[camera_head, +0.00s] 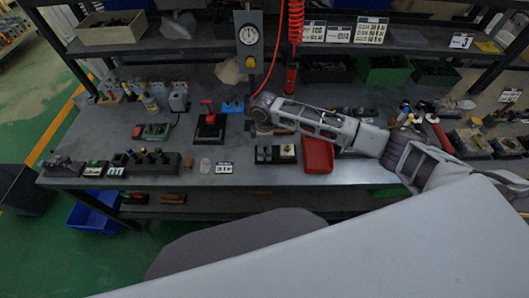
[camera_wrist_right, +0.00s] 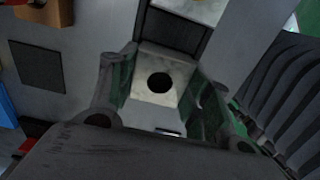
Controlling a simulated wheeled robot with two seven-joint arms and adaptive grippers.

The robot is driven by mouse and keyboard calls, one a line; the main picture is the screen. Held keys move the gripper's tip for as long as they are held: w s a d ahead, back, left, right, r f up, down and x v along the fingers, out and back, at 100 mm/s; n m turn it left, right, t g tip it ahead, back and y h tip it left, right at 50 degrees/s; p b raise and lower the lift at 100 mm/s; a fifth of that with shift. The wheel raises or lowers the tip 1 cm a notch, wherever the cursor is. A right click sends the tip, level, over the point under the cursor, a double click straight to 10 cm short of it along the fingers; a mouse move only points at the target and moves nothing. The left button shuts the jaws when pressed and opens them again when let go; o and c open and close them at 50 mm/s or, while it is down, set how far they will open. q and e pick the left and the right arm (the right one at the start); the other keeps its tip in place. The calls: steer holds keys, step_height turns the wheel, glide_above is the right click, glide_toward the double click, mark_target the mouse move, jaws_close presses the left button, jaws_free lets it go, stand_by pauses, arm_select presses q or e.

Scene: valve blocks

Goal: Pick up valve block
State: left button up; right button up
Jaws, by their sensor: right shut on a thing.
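My right gripper (camera_head: 262,112) reaches over the workbench from the right. In the right wrist view its two fingers (camera_wrist_right: 160,98) are closed on the sides of a pale metal valve block (camera_wrist_right: 147,92) with a round dark hole in its face. In the head view the held block is hard to make out at the gripper's tip. Another pale block (camera_wrist_right: 200,8) sits in a black holder (camera_wrist_right: 172,32) beyond the held one. In the head view the black holder with pale blocks (camera_head: 287,152) stands near the bench's front edge. My left gripper is not in view.
A red tray (camera_head: 318,156) lies on the bench (camera_head: 350,176) under my right forearm. A black stand with a red handle (camera_head: 209,126) is left of the gripper. A gauge post (camera_head: 249,45) and red coiled hose (camera_head: 295,25) hang close behind it.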

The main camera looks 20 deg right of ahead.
steer(key=c, duration=0.4)
step_height(320, 180, up, 10)
steer(key=shift+b, duration=0.3)
stand_by(0.4)
stand_by(0.4)
